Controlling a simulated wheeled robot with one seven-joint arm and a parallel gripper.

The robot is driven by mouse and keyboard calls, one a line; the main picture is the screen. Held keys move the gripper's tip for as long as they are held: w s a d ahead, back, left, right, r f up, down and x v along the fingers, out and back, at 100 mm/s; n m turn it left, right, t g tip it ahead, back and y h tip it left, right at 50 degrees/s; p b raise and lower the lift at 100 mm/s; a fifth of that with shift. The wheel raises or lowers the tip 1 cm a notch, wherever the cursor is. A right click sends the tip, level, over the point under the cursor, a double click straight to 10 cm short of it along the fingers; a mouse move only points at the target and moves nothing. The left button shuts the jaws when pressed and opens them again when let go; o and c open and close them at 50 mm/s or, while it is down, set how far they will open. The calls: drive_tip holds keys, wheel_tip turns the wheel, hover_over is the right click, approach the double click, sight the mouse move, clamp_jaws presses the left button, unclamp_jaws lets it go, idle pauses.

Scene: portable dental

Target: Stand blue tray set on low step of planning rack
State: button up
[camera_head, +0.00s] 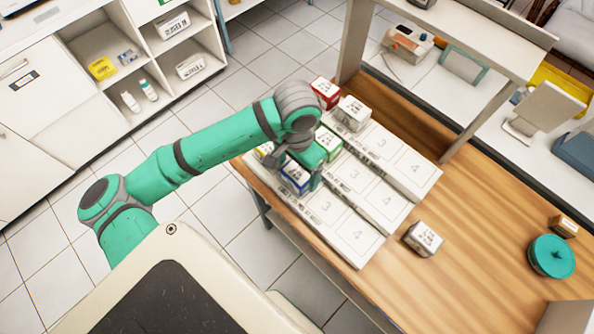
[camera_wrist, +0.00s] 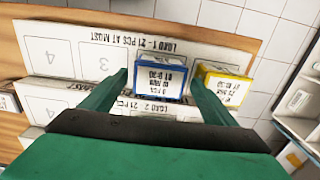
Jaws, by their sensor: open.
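The "LOAD 1" lettering (camera_wrist: 212,57) of the step runs behind the blue set. I cannot tell whether its base fully touches the step.
A yellow box (camera_wrist: 224,84) stands close beside the blue set. A green box (camera_head: 328,142) is on the middle step; red (camera_head: 325,92) and white (camera_head: 353,113) boxes are on the high step. Another white box (camera_head: 423,238) and a teal round container (camera_head: 551,256) stand on the wooden table.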

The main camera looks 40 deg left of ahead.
sight(298, 172)
wheel_tip(298, 172, up, 10)
drive_tip(key=shift+r, duration=0.2)
drive_tip(key=shift+w+d, duration=0.1)
idle(1.2)
drive_tip(key=shift+c, duration=0.4)
